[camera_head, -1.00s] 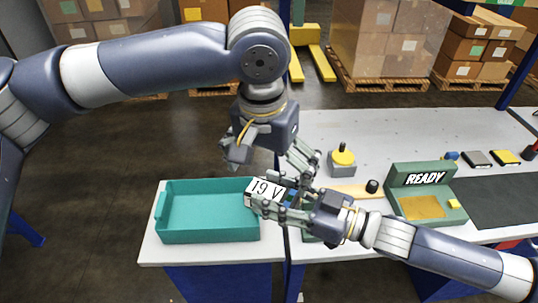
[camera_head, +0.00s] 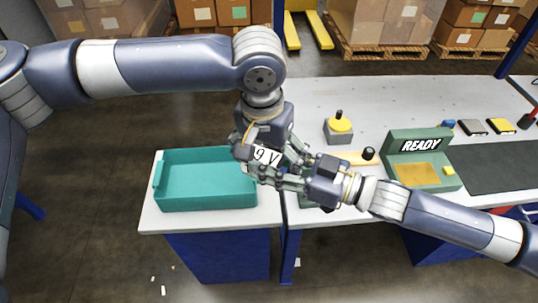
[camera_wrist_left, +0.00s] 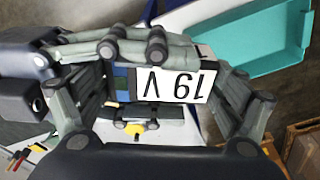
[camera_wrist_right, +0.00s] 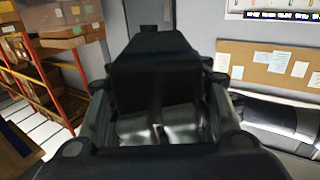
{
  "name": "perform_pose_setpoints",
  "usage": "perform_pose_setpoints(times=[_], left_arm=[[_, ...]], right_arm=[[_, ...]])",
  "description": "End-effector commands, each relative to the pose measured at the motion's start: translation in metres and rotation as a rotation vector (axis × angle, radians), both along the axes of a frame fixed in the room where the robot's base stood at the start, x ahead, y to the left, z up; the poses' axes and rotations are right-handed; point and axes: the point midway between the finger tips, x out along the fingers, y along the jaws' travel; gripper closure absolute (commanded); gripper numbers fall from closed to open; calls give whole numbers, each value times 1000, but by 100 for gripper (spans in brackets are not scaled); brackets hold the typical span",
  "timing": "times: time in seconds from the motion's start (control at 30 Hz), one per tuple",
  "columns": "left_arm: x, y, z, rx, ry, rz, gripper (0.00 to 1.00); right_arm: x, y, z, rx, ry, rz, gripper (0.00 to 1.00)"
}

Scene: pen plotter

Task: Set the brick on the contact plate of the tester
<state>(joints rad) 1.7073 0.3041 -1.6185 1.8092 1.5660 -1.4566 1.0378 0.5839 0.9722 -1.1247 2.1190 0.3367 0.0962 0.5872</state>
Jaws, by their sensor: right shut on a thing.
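The brick is a block with a white label reading "19 V" (camera_head: 265,156), and it also shows in the left wrist view (camera_wrist_left: 172,84) with a blue and dark end. My right gripper (camera_head: 274,174) is shut on the brick and holds it above the bench. My left gripper (camera_head: 268,150) is open, its fingers either side of the brick in the left wrist view; contact is unclear. The green tester (camera_head: 410,145) shows "READY". Its brass contact plate (camera_head: 416,174) is bare. In the right wrist view my gripper hides the brick.
A teal tray (camera_head: 165,205) stands on the bench left of the tester. A dark mat (camera_head: 495,168) lies right of the tester.

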Motion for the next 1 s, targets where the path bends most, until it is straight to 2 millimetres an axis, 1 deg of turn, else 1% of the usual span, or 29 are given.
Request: perform_pose_setpoints(times=[0.1,0.13,0.17,0.2,0.23,0.57,0.67,0.77,1.0], left_arm=[[0,0,0,0,1,0,47],[0,0,1,-1,0,0,47],[0,0,1,-1,0,0,47],[0,0,1,-1,0,0,47],[0,0,1,-1,0,0,47],[0,0,1,-1,0,0,47],[0,0,1,-1,0,0,47],[0,0,1,-1,0,0,47],[0,0,1,-1,0,0,47]], right_arm=[[0,1,3,5,-4,3,89],[0,1,3,5,-4,3,51],[0,1,3,6,-4,3,44],[0,1,3,5,-4,3,35],[0,1,3,5,-4,3,32],[0,0,1,3,-1,1,32],[-2,-5,1,2,-1,0,32],[-7,-17,0,0,0,-2,32],[-29,-59,-1,-3,3,-1,32]])
